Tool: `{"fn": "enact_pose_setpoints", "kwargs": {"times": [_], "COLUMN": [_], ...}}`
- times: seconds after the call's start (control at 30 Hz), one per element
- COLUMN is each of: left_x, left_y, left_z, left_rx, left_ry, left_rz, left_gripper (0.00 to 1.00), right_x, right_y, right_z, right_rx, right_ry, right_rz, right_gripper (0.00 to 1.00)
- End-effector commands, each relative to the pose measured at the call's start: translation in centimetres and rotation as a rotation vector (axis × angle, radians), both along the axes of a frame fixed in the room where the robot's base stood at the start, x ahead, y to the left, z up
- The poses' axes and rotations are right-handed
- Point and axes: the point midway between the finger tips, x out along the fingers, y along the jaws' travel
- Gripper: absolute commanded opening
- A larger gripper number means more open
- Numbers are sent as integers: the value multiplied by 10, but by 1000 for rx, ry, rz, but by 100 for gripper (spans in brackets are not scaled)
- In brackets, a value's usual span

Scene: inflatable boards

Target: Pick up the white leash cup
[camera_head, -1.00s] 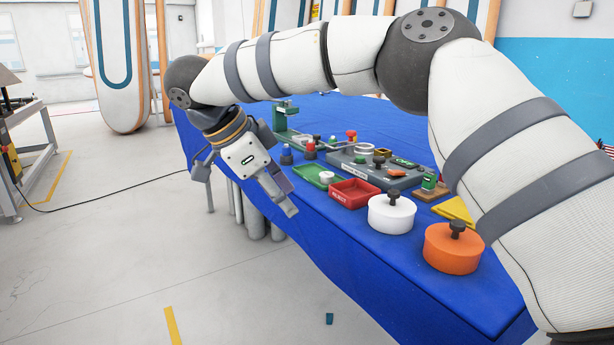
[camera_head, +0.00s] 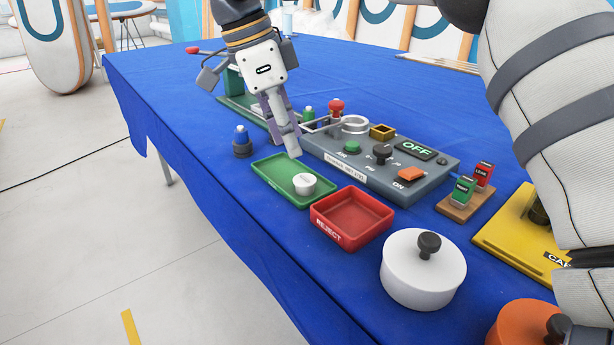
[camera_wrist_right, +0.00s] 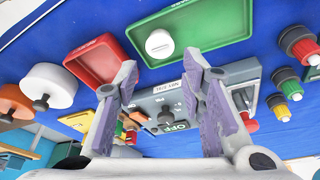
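The small white leash cup (camera_head: 304,184) stands in the green tray (camera_head: 262,181), toward the tray's right end in the head view. In the right wrist view the cup (camera_wrist_right: 160,44) shows as a white round piece on the green tray (camera_wrist_right: 212,22). My right gripper (camera_head: 289,146) is above the table, behind and a little left of the cup in the head view, pointing down. In the wrist view its two fingers (camera_wrist_right: 164,72) are spread apart with nothing held between them, and the cup lies beyond the tips. My left gripper is not in view.
A red REJECT tray (camera_head: 352,214) is beside the green tray. A white lidded pot (camera_head: 423,270) and an orange pot (camera_head: 520,325) stand nearer. A grey control panel (camera_head: 385,166) with knobs is behind. A dark, blue-topped piece (camera_head: 241,143) stands left of the green tray.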

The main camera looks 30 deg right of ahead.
Motion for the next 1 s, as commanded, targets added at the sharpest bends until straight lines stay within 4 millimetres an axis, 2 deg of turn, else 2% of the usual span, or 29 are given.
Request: {"fn": "enact_pose_setpoints", "kwargs": {"times": [0.4,0.5,0.7,0.73,0.8,1.0], "left_x": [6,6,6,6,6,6], "left_y": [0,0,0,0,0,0], "left_z": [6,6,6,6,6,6], "left_rx": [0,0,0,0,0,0], "left_ry": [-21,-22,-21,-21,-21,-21], "left_rz": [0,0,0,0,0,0], "left_gripper": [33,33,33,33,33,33], "right_x": [-8,-9,-8,-8,-8,-8], "right_y": [-19,-22,-22,-22,-22,-22], "right_z": [-66,-76,-78,-78,-78,-78], "right_rx": [-2,0,0,0,0,-1], "right_ry": [-1,-2,-3,-3,-3,-3], "right_rz": [1,0,0,0,0,0], "right_gripper": [37,37,37,32,17,17]}}
